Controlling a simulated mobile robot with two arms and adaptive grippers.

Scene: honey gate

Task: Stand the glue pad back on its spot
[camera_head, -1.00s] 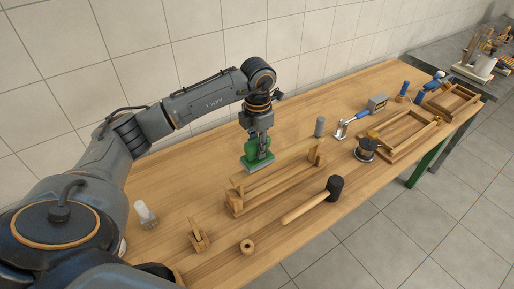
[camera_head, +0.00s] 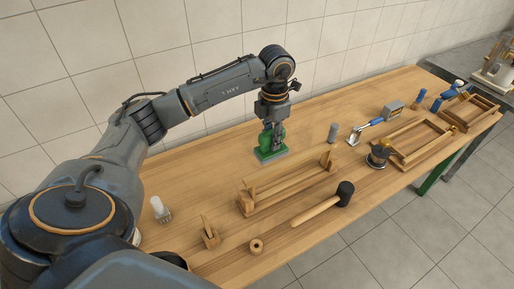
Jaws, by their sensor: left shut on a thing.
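The glue pad (camera_head: 267,153) is a green block with a handle and a flat, partly grey base. It is upright behind the near wooden frame, toward the wall side of the bench. My left gripper (camera_head: 272,134) points down and is shut on its green upper part. The pad's base is at or just above the bench top; I cannot tell whether it touches. The gripper's fingers hide part of the handle. A separate marked spot for the pad cannot be made out. My right gripper is not in view.
The near wooden frame (camera_head: 290,187) lies in front of the pad. A grey cylinder (camera_head: 333,132) stands to its right. A mallet (camera_head: 322,206), a wooden ring (camera_head: 256,246) and a clear-and-white brush (camera_head: 160,209) are nearer. The bench left of the pad is clear.

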